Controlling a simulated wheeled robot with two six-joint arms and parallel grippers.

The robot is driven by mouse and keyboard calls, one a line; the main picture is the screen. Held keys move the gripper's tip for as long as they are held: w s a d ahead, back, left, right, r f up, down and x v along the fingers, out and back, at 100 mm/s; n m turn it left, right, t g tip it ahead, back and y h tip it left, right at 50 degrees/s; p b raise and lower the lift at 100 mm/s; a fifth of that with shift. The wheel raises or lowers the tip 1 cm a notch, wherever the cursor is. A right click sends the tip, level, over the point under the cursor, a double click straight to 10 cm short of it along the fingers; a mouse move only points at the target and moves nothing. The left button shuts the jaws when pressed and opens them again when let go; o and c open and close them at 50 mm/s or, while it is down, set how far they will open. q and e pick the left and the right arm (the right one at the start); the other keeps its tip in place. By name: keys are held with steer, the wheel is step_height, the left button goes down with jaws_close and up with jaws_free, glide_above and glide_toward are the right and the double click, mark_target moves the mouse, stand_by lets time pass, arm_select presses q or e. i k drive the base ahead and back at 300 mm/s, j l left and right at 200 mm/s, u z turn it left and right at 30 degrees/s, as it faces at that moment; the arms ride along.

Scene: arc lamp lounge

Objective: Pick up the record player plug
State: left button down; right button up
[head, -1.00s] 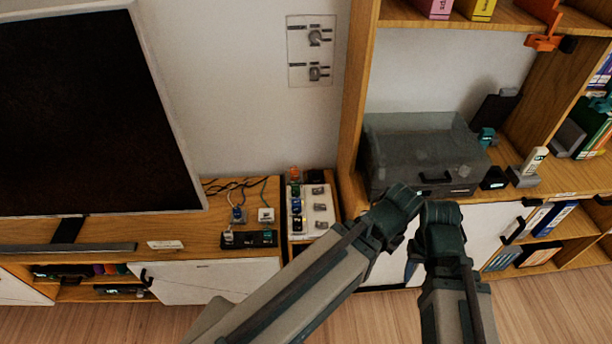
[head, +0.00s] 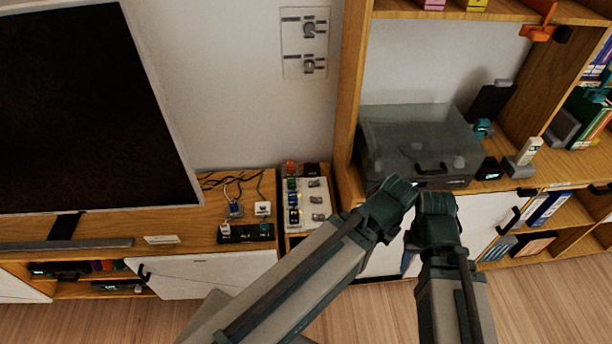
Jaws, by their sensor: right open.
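The record player (head: 415,150), a grey box with a clear lid and a black handle, stands on the wooden shelf right of centre. I cannot tell which plug belongs to it. Several small plugs in different colours sit on a white panel (head: 317,218) on the low cabinet. A white plug (head: 263,209) and a blue one (head: 236,209) stand by a black power strip (head: 246,233). My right gripper (head: 436,200) is open in front of the shelf, below the player. My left gripper (head: 403,190) is beside it; its fingers are hidden. Nothing shows held.
A large dark screen (head: 85,105) stands at left with a soundbar (head: 66,244) before it. A small white device (head: 526,155) stands right of the player. Wooden floor is free in front.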

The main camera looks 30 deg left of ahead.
mark_target(292, 181)
steer(key=j+z, duration=0.3)
steer(key=j, duration=0.4)
steer(key=k+j+z, duration=0.1)
steer(key=j+z, duration=0.2)
steer(key=j, duration=0.35)
